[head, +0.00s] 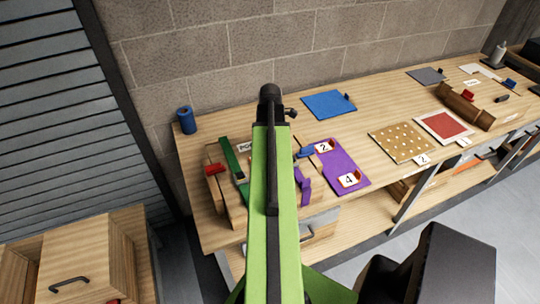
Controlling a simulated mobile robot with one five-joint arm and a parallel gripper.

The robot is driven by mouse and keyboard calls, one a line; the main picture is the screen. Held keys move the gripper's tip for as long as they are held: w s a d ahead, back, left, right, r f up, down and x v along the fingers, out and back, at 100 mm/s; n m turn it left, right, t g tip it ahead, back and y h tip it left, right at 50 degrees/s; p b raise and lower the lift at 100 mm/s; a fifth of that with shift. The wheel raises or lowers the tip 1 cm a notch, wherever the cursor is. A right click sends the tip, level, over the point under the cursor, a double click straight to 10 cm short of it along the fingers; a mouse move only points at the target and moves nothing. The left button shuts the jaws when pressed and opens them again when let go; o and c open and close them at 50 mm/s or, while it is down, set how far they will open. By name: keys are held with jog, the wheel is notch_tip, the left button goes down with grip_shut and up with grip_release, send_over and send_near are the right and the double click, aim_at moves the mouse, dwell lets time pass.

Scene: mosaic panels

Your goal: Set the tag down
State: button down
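Several small white numbered tags lie on the workbench. A tag marked 2 (323,147) and a tag marked 4 (349,180) are on the purple panel (345,160), each with a small orange-brown piece on it. Another tag that looks like 2 (422,159) is by the gold dotted panel (401,141), and one tag (464,141) is by the red panel (444,124). I cannot tell which is the task's tag. My green arm crosses the centre of the view. My gripper cannot be made out, and whether it holds anything is hidden.
Blue (329,104) and grey (427,76) panels lie at the back of the bench (375,108). A blue cylinder (185,119) stands at its left corner. A wooden holder (225,197) with green and red pieces is left of my arm. Open bench lies between the panels.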

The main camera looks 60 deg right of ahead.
jog(key=shift+f, duration=0.2)
jog(key=shift+f, duration=0.2)
jog(key=c, duration=1.1)
grip_release()
jog(key=shift+o, duration=0.2)
notch_tip(320, 180, up, 12)
jog(key=p, duration=1.2)
jog(key=shift+r, duration=0.2)
